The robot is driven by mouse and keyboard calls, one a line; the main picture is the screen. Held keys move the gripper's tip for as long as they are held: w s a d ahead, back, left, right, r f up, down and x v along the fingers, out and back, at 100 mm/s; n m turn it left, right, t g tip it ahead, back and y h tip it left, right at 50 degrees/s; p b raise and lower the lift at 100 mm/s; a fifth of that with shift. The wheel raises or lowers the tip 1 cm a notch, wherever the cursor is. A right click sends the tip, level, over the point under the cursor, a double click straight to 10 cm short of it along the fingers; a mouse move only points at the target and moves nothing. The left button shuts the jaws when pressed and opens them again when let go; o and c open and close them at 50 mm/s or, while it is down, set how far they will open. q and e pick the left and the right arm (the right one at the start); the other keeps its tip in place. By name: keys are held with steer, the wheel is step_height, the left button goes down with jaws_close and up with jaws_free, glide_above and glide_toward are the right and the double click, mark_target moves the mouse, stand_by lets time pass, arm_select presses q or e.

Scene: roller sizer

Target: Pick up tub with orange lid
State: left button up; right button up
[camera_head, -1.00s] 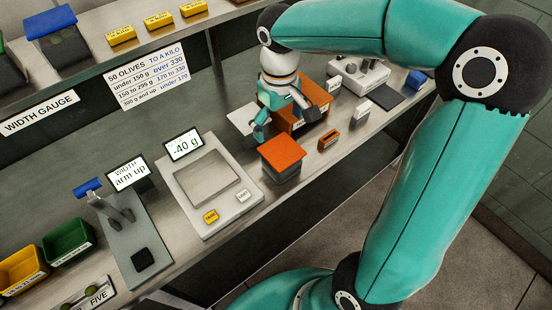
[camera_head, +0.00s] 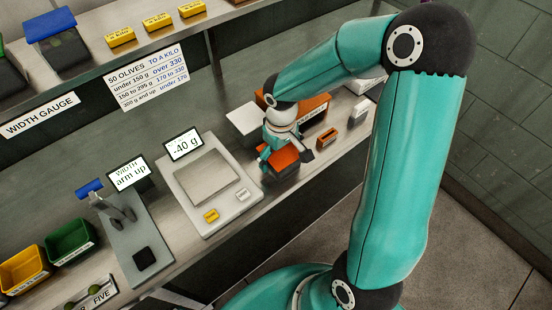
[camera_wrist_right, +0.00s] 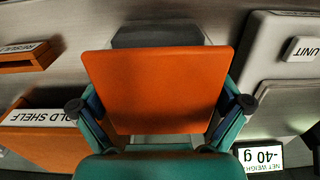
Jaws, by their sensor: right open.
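The tub with the orange lid (camera_head: 284,155) stands on the bench just right of the scale; its dark body shows below the lid. In the right wrist view the orange lid (camera_wrist_right: 155,88) fills the middle, with a bit of the dark tub (camera_wrist_right: 158,37) behind it. My right gripper (camera_head: 283,160) is over the tub. In the wrist view its fingers (camera_wrist_right: 162,104) are open, one at each side of the lid's near part. I cannot tell whether they touch it. My left gripper is not in view.
The scale (camera_head: 215,209) reads -40 g close left of the tub. An orange bin (camera_head: 316,105) marked as a hold shelf stands behind the gripper. A small orange holder (camera_head: 327,138) sits to the right. The width gauge (camera_head: 130,245) is farther left.

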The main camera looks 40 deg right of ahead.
steer(key=c, duration=1.2)
steer(key=shift+r, duration=0.1)
